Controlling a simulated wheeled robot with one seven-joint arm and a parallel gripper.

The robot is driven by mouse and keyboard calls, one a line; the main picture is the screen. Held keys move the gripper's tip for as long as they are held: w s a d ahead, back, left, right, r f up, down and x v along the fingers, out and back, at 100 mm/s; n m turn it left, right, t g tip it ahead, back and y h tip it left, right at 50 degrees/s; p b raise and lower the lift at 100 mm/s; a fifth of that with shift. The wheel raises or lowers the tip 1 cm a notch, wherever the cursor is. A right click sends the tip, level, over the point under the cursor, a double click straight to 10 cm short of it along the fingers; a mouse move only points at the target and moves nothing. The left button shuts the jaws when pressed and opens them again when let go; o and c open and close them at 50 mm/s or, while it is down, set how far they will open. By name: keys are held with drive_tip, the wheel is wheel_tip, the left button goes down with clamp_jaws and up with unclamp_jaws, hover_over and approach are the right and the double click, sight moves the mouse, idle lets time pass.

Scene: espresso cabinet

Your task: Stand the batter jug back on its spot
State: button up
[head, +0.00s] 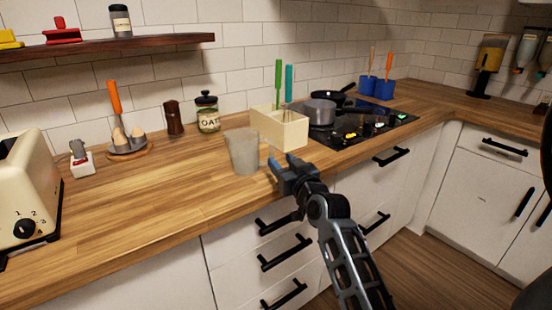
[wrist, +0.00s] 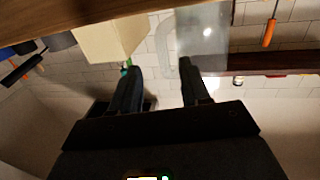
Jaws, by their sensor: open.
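The batter jug (head: 243,152) looks like a pale grey, see-through vessel. It stands upright on the wooden counter near the front edge, left of a cream box. In the wrist view, which looks upside down, the jug (wrist: 208,38) is at the top, with what looks like its handle facing my fingers. My gripper (head: 283,164) is open and empty, just right of the jug at the counter's front edge. In the wrist view the two fingers of my gripper (wrist: 159,67) are spread, with nothing between them. I cannot make out a marked spot for the jug.
The cream box (head: 283,130) holds green and teal-handled utensils. Behind are an oats jar (head: 208,113), a pepper mill (head: 173,119) and an egg holder (head: 128,145). A black hob (head: 365,125) with pans lies right.

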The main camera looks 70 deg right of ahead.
drive_tip(key=v, duration=0.6)
drive_tip(key=shift+b, duration=0.35)
drive_tip(key=s+a+f+n+t+y, duration=0.15)
drive_tip(key=a+f, duration=0.25)
drive_tip(key=a, duration=0.6)
drive_tip(key=s+a+f+n+y, duration=0.2)
drive_tip(key=a+f+y, duration=0.1)
drive_tip(key=a, duration=0.7)
drive_tip(key=s+a+r+n+y, duration=0.2)
drive_tip(key=s+a+n+y, duration=0.3)
drive_tip(key=s+a, duration=1.1)
drive_tip(key=y, duration=0.2)
drive_tip(key=shift+a+r+y, duration=0.3)
drive_tip(key=shift+r+y, duration=0.05)
drive_tip(key=shift+r, duration=0.05)
drive_tip(key=shift+d, duration=0.1)
